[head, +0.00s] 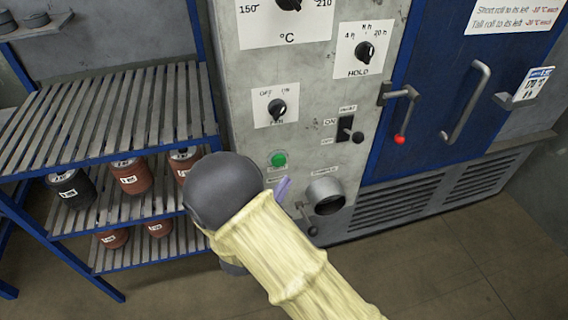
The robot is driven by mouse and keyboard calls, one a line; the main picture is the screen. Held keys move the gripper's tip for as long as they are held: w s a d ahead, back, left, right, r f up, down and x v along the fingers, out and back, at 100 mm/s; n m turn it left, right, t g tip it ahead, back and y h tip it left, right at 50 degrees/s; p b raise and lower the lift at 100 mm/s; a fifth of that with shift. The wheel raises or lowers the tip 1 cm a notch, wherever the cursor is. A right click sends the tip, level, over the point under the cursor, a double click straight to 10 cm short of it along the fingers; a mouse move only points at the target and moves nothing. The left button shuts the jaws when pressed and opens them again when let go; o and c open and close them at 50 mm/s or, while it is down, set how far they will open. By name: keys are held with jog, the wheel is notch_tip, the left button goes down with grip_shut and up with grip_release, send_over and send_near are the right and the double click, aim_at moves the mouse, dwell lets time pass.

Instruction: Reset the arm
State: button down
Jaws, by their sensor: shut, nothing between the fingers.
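My arm, in a pale yellow sleeve, reaches up from the lower right of the head view to a dark grey rounded joint in front of the oven's control panel (325,100). My gripper cannot be made out; the sleeve and joint hide what lies behind them. A small purple piece (283,189) shows just right of the joint, and I cannot tell what it belongs to. The panel has a green button (278,160), a fan knob (277,109), a hold knob (365,51) and a black switch (346,130).
A slatted rack (110,115) with a blue frame stands at left, holding dark and red-brown rolls (130,176) on its lower shelves. The blue oven door (440,110) has a red-tipped latch (400,138) and a grey handle (465,102). A round port (325,194) juts out low. Floor (450,275) at lower right is clear.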

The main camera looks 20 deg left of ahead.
jog(key=shift+w, duration=0.1)
dwell(0.6)
jog(key=w+d+n+g+y, duration=0.45)
jog(key=w+d+g, duration=0.35)
jog(key=d, duration=0.3)
jog(key=s+d+r+n+g, duration=0.3)
jog(key=s+d+n+g, duration=0.4)
jog(key=s+d, duration=1.15)
notch_tip(320, 180, up, 13)
jog(key=m+g+p, duration=0.1)
jog(key=p, duration=1.2)
jog(key=shift+w+d, duration=0.2)
jog(key=shift+w, duration=0.05)
